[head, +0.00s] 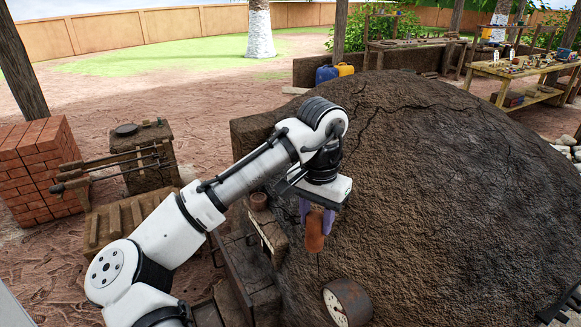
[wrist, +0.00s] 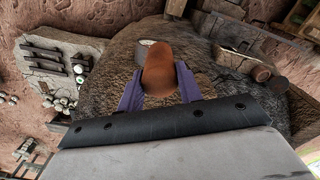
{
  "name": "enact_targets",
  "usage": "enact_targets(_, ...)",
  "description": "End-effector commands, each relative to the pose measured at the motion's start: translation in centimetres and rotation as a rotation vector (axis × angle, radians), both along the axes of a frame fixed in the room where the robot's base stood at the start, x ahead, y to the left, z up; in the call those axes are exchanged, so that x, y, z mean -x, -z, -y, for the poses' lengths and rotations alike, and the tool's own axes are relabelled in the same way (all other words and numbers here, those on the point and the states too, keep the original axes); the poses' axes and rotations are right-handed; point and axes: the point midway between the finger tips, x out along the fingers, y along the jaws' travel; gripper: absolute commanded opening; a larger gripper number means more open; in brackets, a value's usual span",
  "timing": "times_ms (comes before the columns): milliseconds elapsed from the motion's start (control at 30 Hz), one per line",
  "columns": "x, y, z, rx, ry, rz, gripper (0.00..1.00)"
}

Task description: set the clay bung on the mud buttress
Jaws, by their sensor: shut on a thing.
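My gripper (head: 316,214) has two purple fingers and is shut on the clay bung (head: 315,236), an orange-brown rounded cylinder. The bung hangs below the fingers in front of the dark mud dome. In the wrist view the bung (wrist: 160,68) sits between the fingers (wrist: 158,88), its lower end away from the camera. A blocky mud ledge (head: 252,134) stands against the dome's left side and may be the mud buttress; I cannot tell for sure. My arm hides part of it.
The large cracked mud dome (head: 450,180) fills the right side. A rusty drum with a pale round face (head: 348,303) juts from its lower front. A small brown pot (head: 258,201) stands on the left ledges. Bricks (head: 37,165) and a wooden stand (head: 140,155) are farther left.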

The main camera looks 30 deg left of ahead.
Motion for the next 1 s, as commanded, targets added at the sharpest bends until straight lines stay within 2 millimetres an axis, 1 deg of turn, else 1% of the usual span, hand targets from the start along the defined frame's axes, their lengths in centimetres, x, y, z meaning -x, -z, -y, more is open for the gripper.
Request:
enact_targets(33,-0.2,2.8,1.7,0.01,0.007,-0.003,0.07)
enact_targets(67,-0.3,4.3,2.5,0.01,0.004,-0.005,0.07)
enact_targets(100,-0.5,6.3,3.5,0.011,0.001,-0.004,0.07)
enact_targets(167,-0.7,9.3,5.1,0.011,-0.004,-0.006,0.07)
enact_targets(200,-0.9,11.3,6.2,0.011,-0.007,-0.005,0.07)
enact_targets(267,-1.1,14.4,7.9,0.012,-0.013,-0.007,0.07)
enact_targets(300,-1.3,16.5,9.0,0.012,-0.016,-0.007,0.07)
enact_targets(367,-1.6,19.7,10.6,0.011,-0.023,-0.008,0.07)
enact_targets(400,-1.7,21.8,11.8,0.013,-0.025,-0.008,0.07)
enact_targets(500,-2.2,26.4,14.1,0.009,-0.034,-0.008,0.07)
enact_targets(600,-2.6,29.7,15.7,0.006,-0.043,-0.005,0.07)
enact_targets(700,-2.8,32.6,17.2,0.004,-0.048,-0.005,0.07)
enact_targets(800,-3.1,35.0,18.4,0.003,-0.052,-0.005,0.07)
enact_targets(1000,-3.4,39.3,20.6,0.001,-0.056,-0.005,0.07)
